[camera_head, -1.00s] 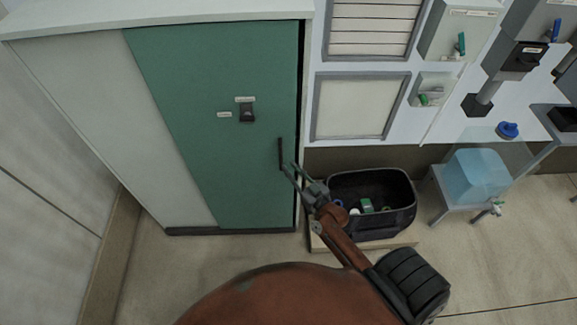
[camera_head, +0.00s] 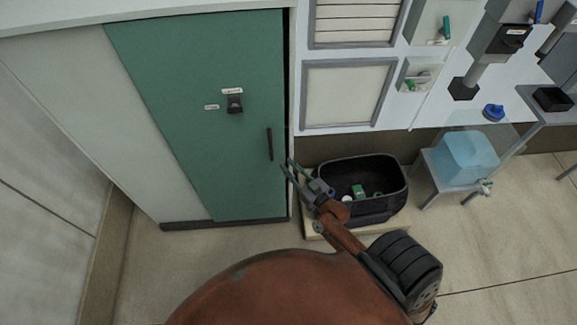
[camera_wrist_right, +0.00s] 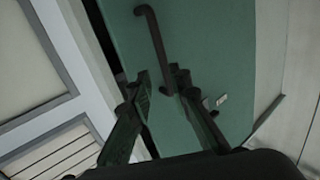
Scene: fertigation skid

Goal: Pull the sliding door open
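The green sliding door (camera_head: 208,120) covers the right part of a grey cabinet, with a thin dark gap along its right edge. Its dark vertical bar handle (camera_head: 269,144) is low on the right side of the door. My right gripper (camera_head: 289,166) is just right of and below the handle in the head view, apart from it. In the right wrist view the handle (camera_wrist_right: 154,42) runs down towards the gap between the fingertips (camera_wrist_right: 162,80). The fingers are apart and hold nothing. Whether they touch the handle's lower end is hard to tell. My left gripper is out of view.
A dark latch (camera_head: 235,104) with small labels sits higher on the door. A black bin (camera_head: 376,205) with small items stands right of my gripper. A stool with a blue container (camera_head: 465,157) is further right. Bare floor lies before the cabinet.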

